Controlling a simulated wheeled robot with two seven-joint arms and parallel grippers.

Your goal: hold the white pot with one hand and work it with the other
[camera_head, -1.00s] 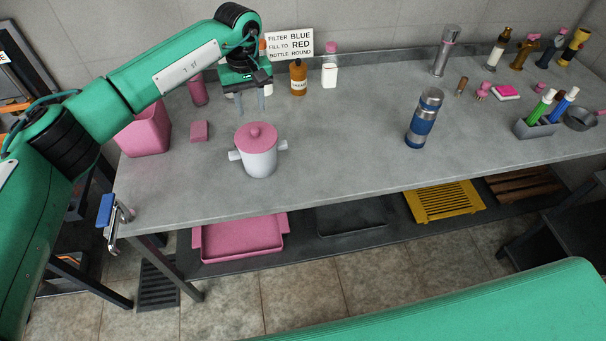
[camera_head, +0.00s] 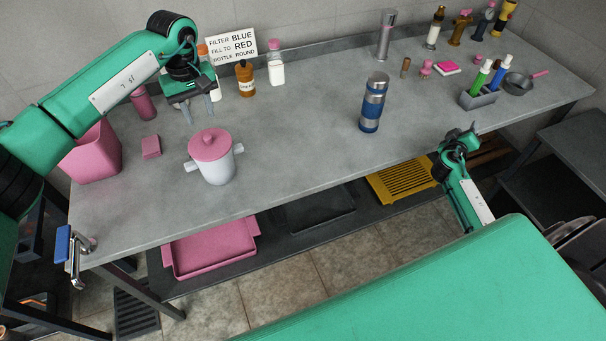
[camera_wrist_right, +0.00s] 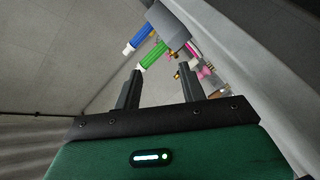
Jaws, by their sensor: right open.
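The white pot (camera_head: 219,170) stands upright on the grey table in the head view, left of the middle. It has a pink lid (camera_head: 210,145) with a knob and a white handle on each side. My left gripper (camera_head: 200,112) hangs above the table behind the pot, fingers pointing down, apart from it and with nothing seen between the fingers. My right gripper (camera_head: 473,130) is at the table's front edge on the right, far from the pot. In the right wrist view (camera_wrist_right: 160,85) its fingers are spread and empty.
A blue bottle (camera_head: 373,103) stands between the pot and my right gripper. A grey holder (camera_head: 478,99) with green and blue markers stands behind my right gripper. A pink bin (camera_head: 93,155) and a pink block (camera_head: 151,146) are left of the pot. The table before the pot is clear.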

